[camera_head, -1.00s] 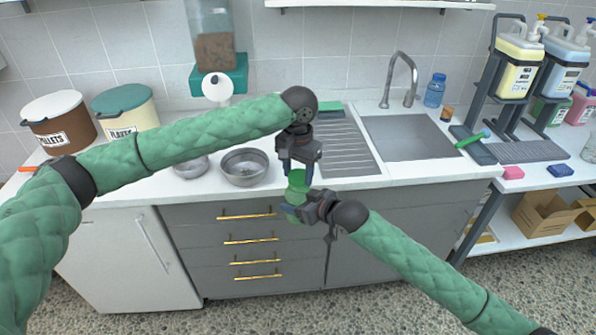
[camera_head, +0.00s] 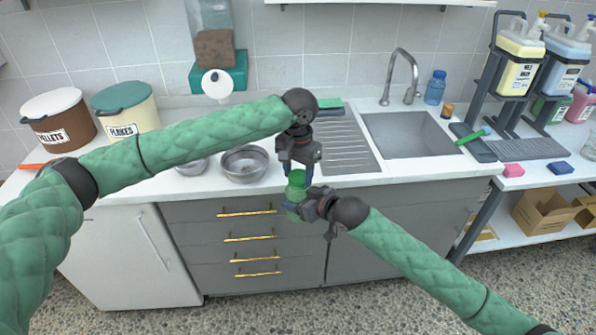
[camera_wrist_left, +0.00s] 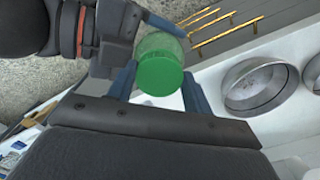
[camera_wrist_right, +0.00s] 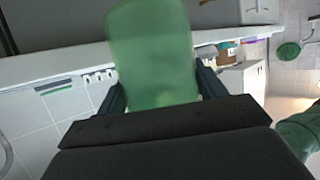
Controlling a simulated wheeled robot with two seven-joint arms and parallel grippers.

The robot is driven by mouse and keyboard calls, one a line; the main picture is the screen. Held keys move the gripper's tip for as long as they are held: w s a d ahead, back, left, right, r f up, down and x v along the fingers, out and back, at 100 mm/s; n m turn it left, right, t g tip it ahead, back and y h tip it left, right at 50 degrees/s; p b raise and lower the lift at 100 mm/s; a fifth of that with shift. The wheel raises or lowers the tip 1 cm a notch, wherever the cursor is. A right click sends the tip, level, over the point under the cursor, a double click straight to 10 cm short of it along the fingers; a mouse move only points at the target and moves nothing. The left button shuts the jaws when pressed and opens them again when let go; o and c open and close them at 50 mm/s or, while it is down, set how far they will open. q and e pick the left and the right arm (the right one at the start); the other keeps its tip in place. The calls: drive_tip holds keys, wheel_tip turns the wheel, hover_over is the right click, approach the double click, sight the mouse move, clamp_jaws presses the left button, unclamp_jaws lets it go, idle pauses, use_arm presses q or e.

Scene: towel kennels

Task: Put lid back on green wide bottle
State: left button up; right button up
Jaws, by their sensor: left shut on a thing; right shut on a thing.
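The green wide bottle (camera_head: 293,204) is translucent and held in front of the counter edge. My right gripper (camera_head: 300,207) is shut on its body from the right; the bottle (camera_wrist_right: 155,60) also shows between the fingers in the right wrist view. The solid green lid (camera_head: 296,176) is right at the top of the bottle. My left gripper (camera_head: 299,171) points down from above, shut on the lid. In the left wrist view the lid (camera_wrist_left: 161,78) sits between the blue fingers, in line with the bottle (camera_wrist_left: 163,43). Whether the lid is seated or slightly apart cannot be told.
Metal bowls (camera_head: 244,165) stand on the counter just behind the grippers. The sink (camera_head: 405,135) and its draining board (camera_head: 345,145) lie behind to the right. Drawers with gold handles (camera_head: 250,240) are below. The floor space in front is clear.

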use_arm(q)
drive_tip(key=m, duration=0.6)
drive_tip(key=shift+w+a+m, duration=0.1)
drive_tip(key=shift+m, duration=0.3)
drive_tip(key=m, duration=0.5)
drive_tip(key=shift+w, duration=0.1)
drive_tip(key=m, duration=0.7)
drive_tip(key=shift+w, duration=0.15)
drive_tip(key=m, duration=0.5)
drive_tip(key=shift+w+m, duration=0.1)
drive_tip(key=shift+m, duration=0.2)
drive_tip(key=m, duration=0.5)
drive_tip(key=shift+d, duration=0.2)
drive_tip(key=m, duration=0.8)
drive_tip(key=shift+d+m, duration=0.15)
drive_tip(key=shift+m, duration=0.15)
drive_tip(key=m, duration=0.4)
